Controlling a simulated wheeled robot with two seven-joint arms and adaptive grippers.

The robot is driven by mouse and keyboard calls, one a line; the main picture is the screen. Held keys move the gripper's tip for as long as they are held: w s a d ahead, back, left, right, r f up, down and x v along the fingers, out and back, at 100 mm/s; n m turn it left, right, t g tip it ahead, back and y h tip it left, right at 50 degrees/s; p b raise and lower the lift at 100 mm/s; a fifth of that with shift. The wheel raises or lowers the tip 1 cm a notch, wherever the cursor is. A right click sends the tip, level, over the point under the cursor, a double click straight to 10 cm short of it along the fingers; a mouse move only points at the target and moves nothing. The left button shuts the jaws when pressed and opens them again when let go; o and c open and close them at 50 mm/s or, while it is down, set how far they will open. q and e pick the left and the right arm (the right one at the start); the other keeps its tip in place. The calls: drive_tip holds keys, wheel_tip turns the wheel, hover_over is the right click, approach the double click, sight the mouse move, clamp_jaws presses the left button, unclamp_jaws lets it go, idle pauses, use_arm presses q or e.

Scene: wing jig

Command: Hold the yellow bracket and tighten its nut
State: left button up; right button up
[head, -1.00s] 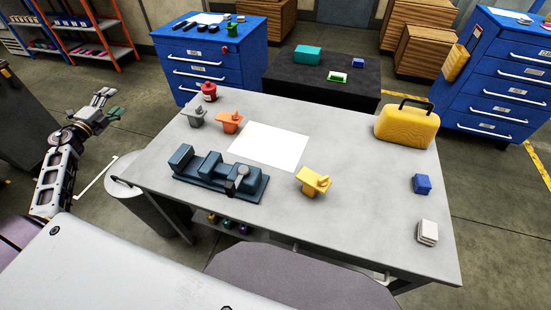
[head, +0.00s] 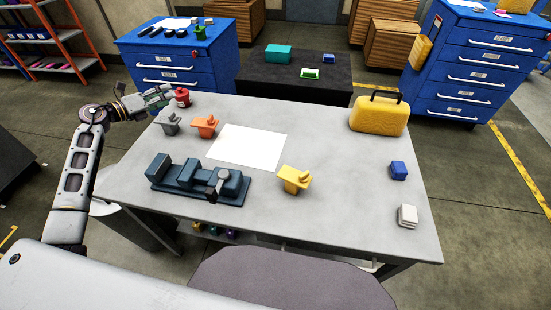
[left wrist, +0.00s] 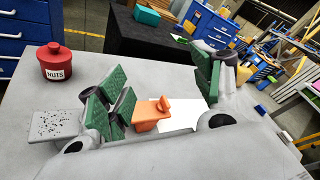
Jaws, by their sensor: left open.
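The yellow bracket (head: 294,179) sits on the grey table, right of the dark blue vise-like fixture (head: 190,190). No separate nut can be made out on it. A red jar (head: 182,97) stands at the table's far left; in the left wrist view it reads NUTS (left wrist: 56,64). My left gripper (head: 160,97) is open and empty, above the table's far left corner beside the jar, well away from the yellow bracket. Its green-padded fingers (left wrist: 160,85) spread apart in the left wrist view, with an orange bracket (left wrist: 150,113) showing beyond them. My right gripper is out of view.
A grey bracket (head: 168,123) and the orange bracket (head: 205,126) stand near the left gripper. A white sheet (head: 246,146) lies mid-table. A yellow case (head: 379,117), blue block (head: 398,170) and white block (head: 408,215) line the right side.

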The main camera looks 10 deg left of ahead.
use_arm(q)
drive_tip(key=w+d+f+m+g+h, duration=0.2)
drive_tip(key=d+m+g+h, duration=0.3)
drive_tip(key=d, duration=1)
drive_tip(key=m+g+y, duration=0.6)
drive_tip(key=m+g, duration=0.5)
drive_tip(key=m, duration=0.8)
hover_over(282, 170)
drive_tip(key=w+a, duration=0.2)
wheel_tip(282, 170, down, 9)
drive_tip(key=shift+s+a+f+y, duration=0.15)
drive_tip(key=shift+s+f+y, duration=0.25)
drive_tip(key=shift+s+y, duration=0.15)
drive_tip(key=shift+s+f, duration=0.1)
drive_tip(key=shift+f, duration=0.05)
drive_tip(key=shift+x, duration=3.9)
